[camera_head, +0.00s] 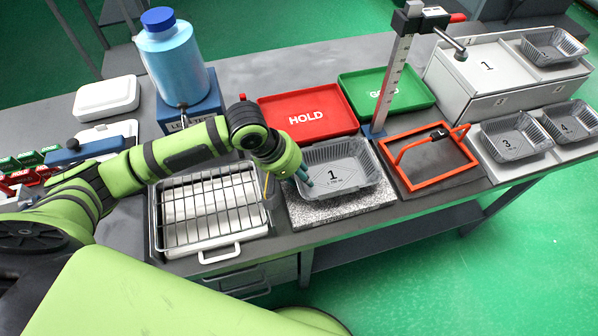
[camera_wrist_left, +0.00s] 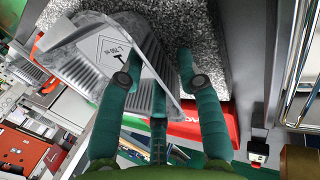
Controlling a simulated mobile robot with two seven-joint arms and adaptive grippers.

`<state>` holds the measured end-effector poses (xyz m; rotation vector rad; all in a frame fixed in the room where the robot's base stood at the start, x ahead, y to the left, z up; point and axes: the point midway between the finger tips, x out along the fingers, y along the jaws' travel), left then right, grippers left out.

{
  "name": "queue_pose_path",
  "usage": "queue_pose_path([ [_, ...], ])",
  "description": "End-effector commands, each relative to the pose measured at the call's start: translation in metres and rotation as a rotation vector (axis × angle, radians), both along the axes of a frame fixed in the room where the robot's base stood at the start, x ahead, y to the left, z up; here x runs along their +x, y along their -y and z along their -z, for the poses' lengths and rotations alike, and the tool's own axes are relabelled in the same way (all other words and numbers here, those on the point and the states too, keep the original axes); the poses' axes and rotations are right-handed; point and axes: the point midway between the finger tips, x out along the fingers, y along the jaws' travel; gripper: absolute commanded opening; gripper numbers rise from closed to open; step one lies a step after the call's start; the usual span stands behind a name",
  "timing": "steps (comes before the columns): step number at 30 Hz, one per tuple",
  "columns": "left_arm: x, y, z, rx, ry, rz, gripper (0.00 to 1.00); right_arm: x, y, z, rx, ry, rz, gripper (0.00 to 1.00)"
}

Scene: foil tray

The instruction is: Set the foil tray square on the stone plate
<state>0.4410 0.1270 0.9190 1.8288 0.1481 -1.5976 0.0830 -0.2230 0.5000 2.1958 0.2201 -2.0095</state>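The foil tray (camera_head: 335,170), grey and marked 1, is over the stone plate (camera_head: 345,208), a speckled slab in the middle of the bench. It is toward the plate's back, with speckled surface showing in front. In the left wrist view the foil tray (camera_wrist_left: 85,50) looks turned relative to the stone plate (camera_wrist_left: 190,25). My left gripper (camera_head: 304,174) is at the tray's left wall. In the left wrist view its teal fingers (camera_wrist_left: 160,75) are around that wall; whether they press on it is unclear. My right gripper is out of view.
A wire rack (camera_head: 205,205) stands left of the plate. An orange frame (camera_head: 430,160) on a dark mat is at its right. A red HOLD tray (camera_head: 308,112), green tray (camera_head: 385,92) and upright scale post (camera_head: 393,80) stand behind. Trays 3 (camera_head: 515,137) and 4 (camera_head: 570,122) are farther right.

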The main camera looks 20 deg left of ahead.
Motion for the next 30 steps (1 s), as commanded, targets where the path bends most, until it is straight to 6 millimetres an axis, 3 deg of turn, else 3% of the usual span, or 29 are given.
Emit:
queue_pose_path([
  [8, 0.000, -0.002, -0.006, 0.001, 0.002, -0.001, 0.35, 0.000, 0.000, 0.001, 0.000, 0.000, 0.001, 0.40],
  [24, -0.023, -0.036, -0.098, 0.000, 0.004, -0.002, 0.35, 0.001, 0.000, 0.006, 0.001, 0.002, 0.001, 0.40],
  [30, -0.028, -0.041, -0.111, 0.000, 0.000, 0.000, 0.35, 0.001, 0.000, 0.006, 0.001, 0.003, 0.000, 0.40],
])
